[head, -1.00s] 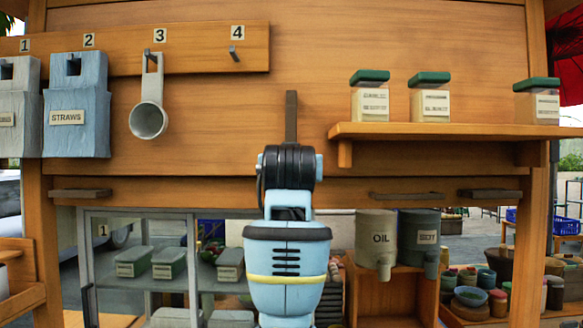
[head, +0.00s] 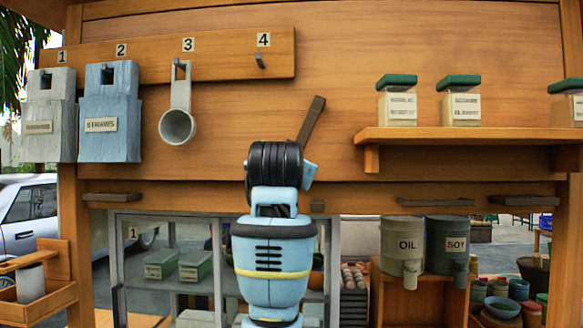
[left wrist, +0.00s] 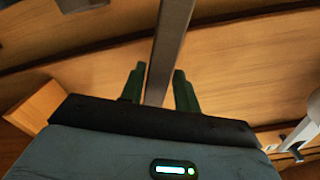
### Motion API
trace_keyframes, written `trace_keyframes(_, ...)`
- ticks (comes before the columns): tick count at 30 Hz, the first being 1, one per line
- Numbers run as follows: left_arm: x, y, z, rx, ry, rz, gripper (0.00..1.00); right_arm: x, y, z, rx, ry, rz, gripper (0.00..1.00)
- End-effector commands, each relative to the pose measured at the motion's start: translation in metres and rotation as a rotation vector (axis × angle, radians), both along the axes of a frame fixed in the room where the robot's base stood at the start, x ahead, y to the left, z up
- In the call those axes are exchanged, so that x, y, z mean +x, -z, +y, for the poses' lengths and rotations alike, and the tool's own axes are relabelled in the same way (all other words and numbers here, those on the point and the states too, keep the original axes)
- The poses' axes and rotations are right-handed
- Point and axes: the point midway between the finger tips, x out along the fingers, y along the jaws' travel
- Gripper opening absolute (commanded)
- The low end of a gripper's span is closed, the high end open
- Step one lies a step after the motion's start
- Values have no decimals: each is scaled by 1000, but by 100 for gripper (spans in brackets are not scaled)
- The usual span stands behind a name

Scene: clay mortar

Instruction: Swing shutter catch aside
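The shutter catch (head: 313,118) is a dark grey-brown bar on the wooden shutter (head: 350,60). In the head view it leans to the right, with its upper end free and its lower end hidden behind my left arm. In the left wrist view the catch (left wrist: 172,45) runs between the two dark green fingers of my left gripper (left wrist: 160,78). The fingers stand either side of it, with narrow gaps near their bases; contact at the tips is unclear. In the head view my left wrist hides the fingers. My right gripper is not in view.
A shelf (head: 450,136) with green-lidded jars is on the right. Oil (head: 402,240) and soy (head: 446,243) containers stand lower right. The shutter above the catch is clear.

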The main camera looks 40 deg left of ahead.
Motion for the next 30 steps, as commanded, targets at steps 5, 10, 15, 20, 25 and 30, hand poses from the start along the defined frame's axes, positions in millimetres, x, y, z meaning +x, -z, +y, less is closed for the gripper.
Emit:
trace_keyframes(5, 0, 0, 0, -2, 0, 0, 44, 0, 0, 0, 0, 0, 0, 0)
trace_keyframes(10, 0, 1, 0, -3, 1, 1, 44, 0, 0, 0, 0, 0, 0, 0)
trace_keyframes(15, -9, 1, -6, -3, 1, -1, 44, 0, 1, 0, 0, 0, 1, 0)
trace_keyframes(20, -30, 0, -19, -2, 3, -2, 44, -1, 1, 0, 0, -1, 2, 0)
trace_keyframes(25, -52, 0, -32, -3, 2, -2, 44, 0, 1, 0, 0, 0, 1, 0)
trace_keyframes(30, -64, 1, -39, -1, 0, 0, 44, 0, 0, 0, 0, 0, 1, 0)
